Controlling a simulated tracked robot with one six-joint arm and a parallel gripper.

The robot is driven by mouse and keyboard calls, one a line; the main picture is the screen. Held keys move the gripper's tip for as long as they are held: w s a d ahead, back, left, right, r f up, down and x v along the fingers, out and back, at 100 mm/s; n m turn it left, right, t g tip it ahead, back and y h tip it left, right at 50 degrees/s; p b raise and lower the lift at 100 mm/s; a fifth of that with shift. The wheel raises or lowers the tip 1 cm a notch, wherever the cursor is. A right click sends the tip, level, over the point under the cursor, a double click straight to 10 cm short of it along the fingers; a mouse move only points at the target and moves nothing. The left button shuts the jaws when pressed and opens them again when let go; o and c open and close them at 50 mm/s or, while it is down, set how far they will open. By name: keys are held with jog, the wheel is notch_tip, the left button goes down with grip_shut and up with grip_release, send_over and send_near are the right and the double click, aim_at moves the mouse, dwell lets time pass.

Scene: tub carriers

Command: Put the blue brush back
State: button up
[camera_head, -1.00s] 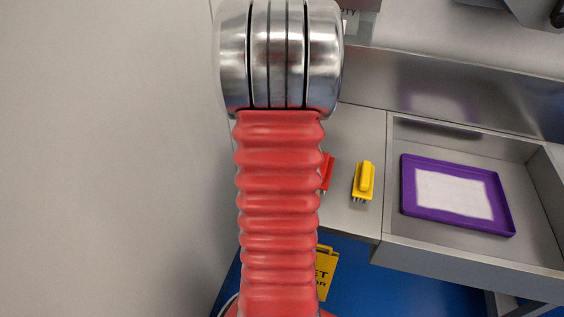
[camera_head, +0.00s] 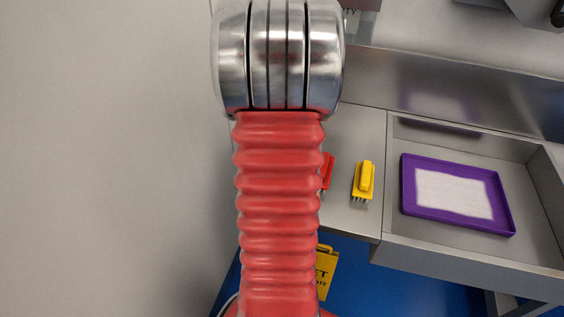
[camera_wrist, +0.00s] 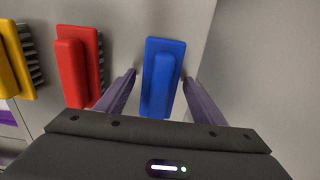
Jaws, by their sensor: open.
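The blue brush (camera_wrist: 162,78) shows in the wrist view, lying on the grey counter near its edge by the wall. My gripper (camera_wrist: 157,78) is open, with one finger on each side of the blue brush. I cannot tell whether either finger touches it. In the head view the blue brush and my gripper are hidden behind my arm. A red brush (camera_wrist: 77,65) lies to the left of the blue one; a sliver of it (camera_head: 328,171) shows beside my arm in the head view.
A yellow brush (camera_head: 364,181) lies right of the red one; it also shows at the wrist view's left edge (camera_wrist: 14,62). A purple tray (camera_head: 408,196) with a white inside sits in the grey sink basin (camera_head: 420,248). A yellow floor sign (camera_head: 327,272) stands below the counter.

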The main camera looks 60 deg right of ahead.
notch_tip(320, 180, up, 11)
jog(key=shift+r, duration=0.1)
dwell(0.3)
dwell(0.8)
jog(key=w+a+r+n+t, duration=0.1)
jog(key=w+a+r+n, duration=0.2)
jog(key=a, duration=0.4)
jog(key=w+a+r+n+h, duration=0.1)
jog(key=w+a+n, duration=0.1)
jog(key=w+a, duration=0.45)
jog(key=w+a+r+n+t, duration=0.1)
jog(key=w+a+n, duration=0.15)
jog(key=a, duration=0.65)
jog(key=s+a+n+t, duration=0.1)
jog(key=a+n, duration=0.3)
jog(key=a, duration=0.6)
jog(key=s+a+n+t+y, duration=0.1)
jog(key=s+a+n+t, duration=0.1)
jog(key=a, duration=0.9)
jog(key=s+n, duration=0.1)
jog(key=n, duration=0.1)
jog(key=shift+f+n+t, duration=0.2)
jog(key=shift+n+t, duration=0.1)
jog(key=shift+n, duration=0.05)
